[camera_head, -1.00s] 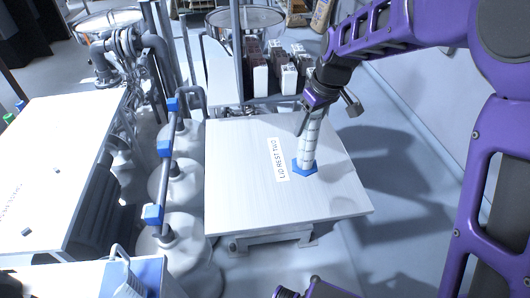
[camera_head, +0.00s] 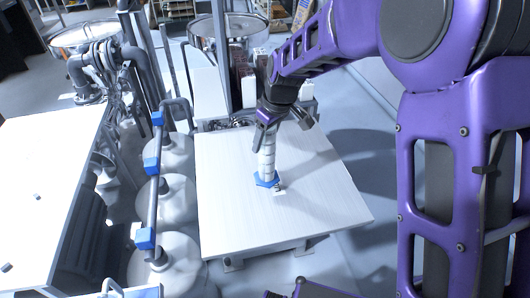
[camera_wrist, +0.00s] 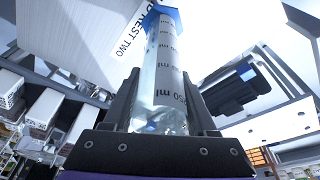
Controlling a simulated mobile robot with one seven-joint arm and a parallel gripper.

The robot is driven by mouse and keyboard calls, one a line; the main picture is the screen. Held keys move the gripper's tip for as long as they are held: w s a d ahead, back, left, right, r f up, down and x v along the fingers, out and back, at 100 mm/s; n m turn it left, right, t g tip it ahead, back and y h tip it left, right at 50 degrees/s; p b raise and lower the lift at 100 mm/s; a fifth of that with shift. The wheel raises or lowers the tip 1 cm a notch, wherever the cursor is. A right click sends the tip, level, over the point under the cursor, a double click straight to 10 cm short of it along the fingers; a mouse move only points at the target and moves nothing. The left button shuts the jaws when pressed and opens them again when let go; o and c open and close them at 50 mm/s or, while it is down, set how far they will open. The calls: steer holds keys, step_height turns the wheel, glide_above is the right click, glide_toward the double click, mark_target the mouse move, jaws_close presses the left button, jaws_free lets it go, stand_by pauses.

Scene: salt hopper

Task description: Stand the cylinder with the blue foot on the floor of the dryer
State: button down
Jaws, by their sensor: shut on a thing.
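The clear measuring cylinder (camera_head: 268,158) has a blue foot (camera_head: 267,180) and is roughly upright over the white-topped table in the head view. My gripper (camera_head: 268,120) is shut around its upper part from above. In the wrist view the cylinder (camera_wrist: 165,70) runs between my two fingers, its foot (camera_wrist: 163,14) at the far end, and millilitre marks show on its side. The foot covers part of a table label (camera_head: 279,191). Whether the foot touches the table or hangs just above it is hard to tell. I cannot identify the dryer for certain.
The white table (camera_head: 320,215) is otherwise bare. A pipe with blue blocks (camera_head: 152,165) rises over pale domes to its left. Another white bench (camera_head: 50,170) stands at far left. Round metal vessels (camera_head: 228,27) and upright posts stand behind the table.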

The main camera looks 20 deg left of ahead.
mark_target(265, 151)
steer(key=shift+f, duration=1.95)
steer(key=shift+f, duration=0.2)
steer(key=shift+c, duration=1)
jaws_free()
